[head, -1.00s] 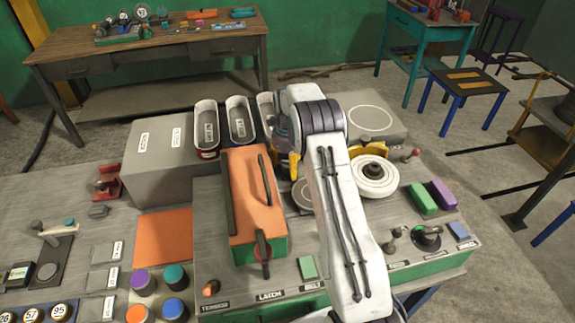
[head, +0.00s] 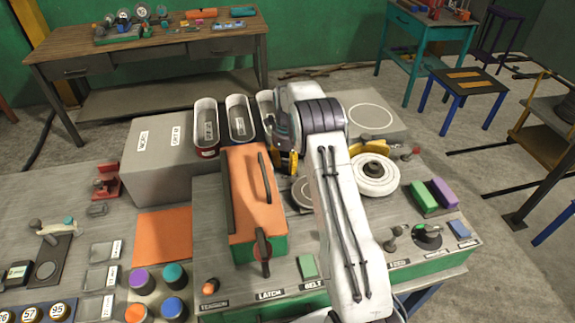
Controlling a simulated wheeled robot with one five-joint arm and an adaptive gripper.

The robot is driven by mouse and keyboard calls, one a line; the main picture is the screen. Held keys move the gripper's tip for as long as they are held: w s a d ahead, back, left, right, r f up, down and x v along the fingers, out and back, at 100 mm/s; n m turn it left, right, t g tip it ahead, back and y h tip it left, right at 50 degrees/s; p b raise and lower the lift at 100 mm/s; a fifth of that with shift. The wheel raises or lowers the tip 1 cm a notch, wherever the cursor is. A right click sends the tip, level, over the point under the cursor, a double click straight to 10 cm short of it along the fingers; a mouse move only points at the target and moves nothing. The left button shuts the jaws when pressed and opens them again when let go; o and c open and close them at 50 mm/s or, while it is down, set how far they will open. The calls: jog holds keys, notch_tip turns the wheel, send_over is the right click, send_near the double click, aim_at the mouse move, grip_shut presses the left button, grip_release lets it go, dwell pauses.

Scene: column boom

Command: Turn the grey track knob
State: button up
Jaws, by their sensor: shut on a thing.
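My gripper (head: 287,163), with yellow fingers, points down just right of the orange cover (head: 246,173) on the grey bench machine. It is shut, with its fingertips low behind my wrist and arm. The grey track knob is not clearly visible; the fingers and arm hide the spot where my gripper closes. A grey round disc (head: 302,194) shows partly beside my arm, below the gripper.
A white wheel (head: 375,175) stands right of my arm. Green (head: 424,196) and purple (head: 444,192) blocks, a small grey lever (head: 391,236) and a dial (head: 428,236) sit farther right. Long bins (head: 241,120) stand behind the cover.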

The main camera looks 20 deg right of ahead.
jog(key=shift+s+f+n, duration=0.1)
jog(key=shift+f+n, duration=0.05)
jog(key=shift+n, duration=0.75)
jog(key=o, duration=1.2)
jog(key=shift+o, duration=0.2)
